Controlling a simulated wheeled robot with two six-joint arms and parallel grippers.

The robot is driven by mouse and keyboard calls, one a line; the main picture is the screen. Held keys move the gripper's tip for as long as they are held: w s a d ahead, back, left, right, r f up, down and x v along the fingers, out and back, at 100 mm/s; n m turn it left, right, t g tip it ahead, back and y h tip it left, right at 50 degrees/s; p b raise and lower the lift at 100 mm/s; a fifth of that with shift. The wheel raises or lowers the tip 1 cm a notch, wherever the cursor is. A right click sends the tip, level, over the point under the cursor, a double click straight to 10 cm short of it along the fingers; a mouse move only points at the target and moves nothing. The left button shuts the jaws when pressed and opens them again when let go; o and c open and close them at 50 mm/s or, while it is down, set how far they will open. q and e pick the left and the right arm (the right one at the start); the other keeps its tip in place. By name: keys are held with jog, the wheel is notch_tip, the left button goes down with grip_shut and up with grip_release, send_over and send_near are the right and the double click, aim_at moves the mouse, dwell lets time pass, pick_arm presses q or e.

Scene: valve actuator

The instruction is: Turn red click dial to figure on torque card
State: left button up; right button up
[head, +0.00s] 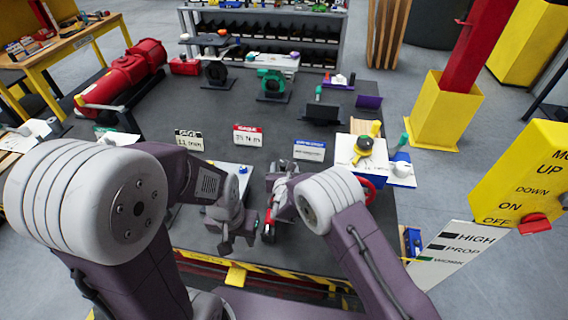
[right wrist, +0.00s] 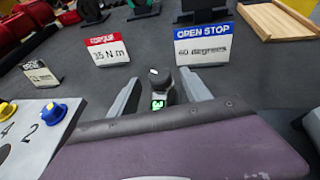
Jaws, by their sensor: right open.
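The torque card (head: 248,135) has a red header and stands upright on the dark bench; in the right wrist view (right wrist: 107,50) it reads 35 N m. A dark tool (right wrist: 160,78) with a small green-lit display (right wrist: 158,102) shows between my right gripper's fingers; the display's full figure is too small to read surely. A red part (head: 268,228) shows below my right gripper (head: 280,192); I cannot tell whether it is the click dial. The right fingers are apart, beside the tool. My left gripper (head: 235,232) hangs just left of the red part, its jaw opening unclear.
The blue-headed open stop card (head: 309,151) reads 60 degrees in the right wrist view (right wrist: 203,45). A third card (head: 189,140) stands left. A white board with yellow and blue knobs (right wrist: 50,113) is at the wrist view's left. The bench middle behind the cards is mostly clear.

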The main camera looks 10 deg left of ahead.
jog(key=shift+w+a+f, duration=0.1)
jog(key=shift+w+f, duration=0.1)
jog(key=shift+w, duration=0.35)
grip_shut()
jog(key=shift+a+f+m+b, duration=0.1)
jog(key=shift+a+m+b, duration=0.05)
jog(key=shift+m+b, duration=0.2)
jog(key=shift+m+h, duration=0.35)
jog(key=shift+h, duration=0.45)
grip_release()
jog(key=shift+r, duration=0.2)
